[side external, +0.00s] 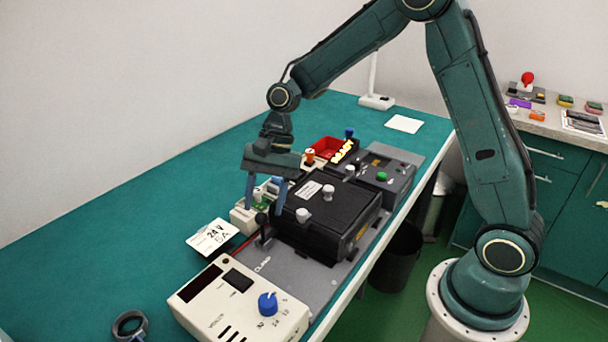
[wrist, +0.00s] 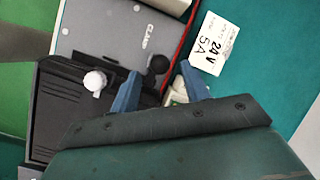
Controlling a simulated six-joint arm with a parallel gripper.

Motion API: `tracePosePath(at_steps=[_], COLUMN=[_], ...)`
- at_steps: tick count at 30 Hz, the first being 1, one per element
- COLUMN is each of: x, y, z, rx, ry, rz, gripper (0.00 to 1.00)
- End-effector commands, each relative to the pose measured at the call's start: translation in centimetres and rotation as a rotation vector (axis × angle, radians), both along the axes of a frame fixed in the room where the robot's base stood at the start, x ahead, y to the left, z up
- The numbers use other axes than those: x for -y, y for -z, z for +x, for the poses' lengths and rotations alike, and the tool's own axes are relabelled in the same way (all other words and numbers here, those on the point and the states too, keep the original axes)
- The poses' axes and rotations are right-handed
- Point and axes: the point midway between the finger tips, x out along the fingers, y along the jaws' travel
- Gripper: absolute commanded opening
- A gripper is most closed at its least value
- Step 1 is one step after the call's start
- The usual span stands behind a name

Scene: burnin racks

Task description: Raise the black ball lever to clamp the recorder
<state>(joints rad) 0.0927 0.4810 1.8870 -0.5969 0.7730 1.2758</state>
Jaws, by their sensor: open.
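The black ball lever (side external: 262,218) stands up at the left edge of the grey base plate, by the word CLAMP. Its round black ball (wrist: 159,63) shows in the wrist view between my two blue fingertips. My gripper (side external: 264,207) is open, pointing down, with one finger on each side of the ball; I cannot tell whether either touches it. It also shows in the wrist view (wrist: 160,70). The recorder, a black box (side external: 340,228) with pale knobs and a white label, sits on the plate right of the lever. It also shows in the wrist view (wrist: 68,120).
A cream power supply (side external: 238,306) with a blue knob stands in front. A 24 V 5A card (side external: 212,237) lies left. A dark unit (side external: 378,175) with a green knob and a red bin (side external: 327,148) stand behind. The left bench is mostly clear.

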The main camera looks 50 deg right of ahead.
Motion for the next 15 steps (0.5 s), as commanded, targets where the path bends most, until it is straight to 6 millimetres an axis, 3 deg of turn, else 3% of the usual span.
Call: tracePosePath(at_steps=[15], x=[3.6], y=[-7.9], z=[0.5], rx=[0.002], ry=[0.003], rz=[-0.001], gripper=[0.46])
